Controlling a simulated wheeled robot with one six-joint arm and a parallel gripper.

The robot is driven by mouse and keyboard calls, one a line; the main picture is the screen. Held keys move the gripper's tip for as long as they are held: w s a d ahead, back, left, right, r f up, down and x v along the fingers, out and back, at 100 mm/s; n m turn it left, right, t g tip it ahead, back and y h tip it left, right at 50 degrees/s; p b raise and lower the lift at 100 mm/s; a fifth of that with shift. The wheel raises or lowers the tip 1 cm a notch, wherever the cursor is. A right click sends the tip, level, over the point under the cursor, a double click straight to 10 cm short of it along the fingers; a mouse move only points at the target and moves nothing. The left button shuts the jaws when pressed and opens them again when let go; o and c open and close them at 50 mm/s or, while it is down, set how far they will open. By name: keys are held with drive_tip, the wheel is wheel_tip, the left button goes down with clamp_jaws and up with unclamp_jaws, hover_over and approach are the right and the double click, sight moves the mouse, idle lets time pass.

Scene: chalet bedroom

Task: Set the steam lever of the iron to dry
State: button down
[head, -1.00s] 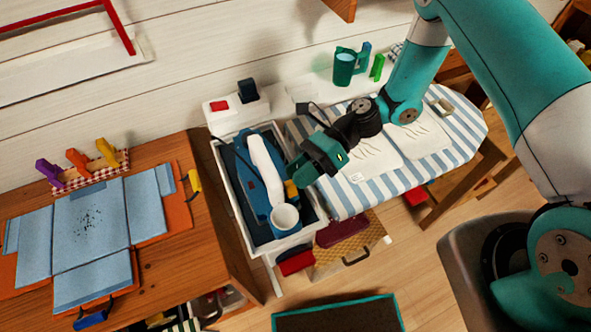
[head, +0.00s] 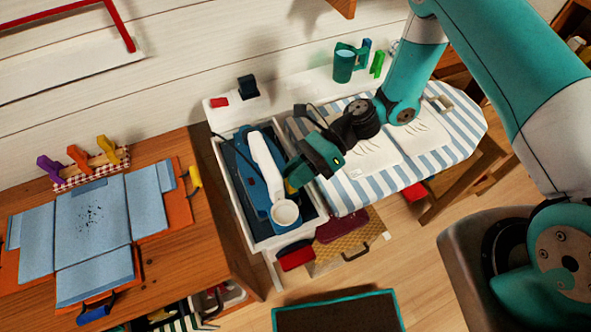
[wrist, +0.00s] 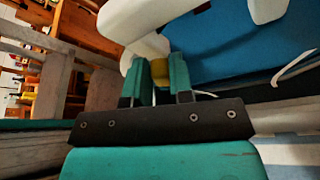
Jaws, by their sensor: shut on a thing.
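The iron, with a blue body (head: 250,187) and white handle (head: 264,165), lies in a white-rimmed tray (head: 232,205) at the left end of the ironing board. A round white part (head: 285,212) is at its near end. My gripper (head: 291,182) reaches in from the right at the iron's side. In the wrist view, my green fingers (wrist: 160,82) are shut on a small yellow lever (wrist: 160,70) beneath the iron's white part (wrist: 140,22). In the head view the gripper mostly hides the lever; its setting cannot be read.
The striped ironing board (head: 455,150) with folded white cloth (head: 375,160) extends right. A green cup (head: 344,66) stands behind. A wooden table (head: 165,265) with blue folded cloth (head: 100,215) is at left. A dark cord (head: 309,113) shows near the gripper.

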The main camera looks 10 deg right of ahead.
drive_tip(key=shift+s+d+r+n+t, duration=0.15)
drive_tip(key=shift+s+n+t, duration=0.25)
drive_tip(key=shift+n+t, duration=0.35)
drive_tip(key=shift+s+d+r+n+t, duration=0.1)
drive_tip(key=shift+s+n+t, duration=0.35)
drive_tip(key=shift+n, duration=0.5)
drive_tip(key=c, duration=1.3)
unclamp_jaws()
drive_tip(key=b+v, duration=0.2)
drive_tip(key=v, duration=0.6)
drive_tip(key=b+v, duration=0.1)
drive_tip(key=v, duration=0.8)
drive_tip(key=shift+d+f+b, duration=0.15)
drive_tip(key=shift+d+b, duration=0.2)
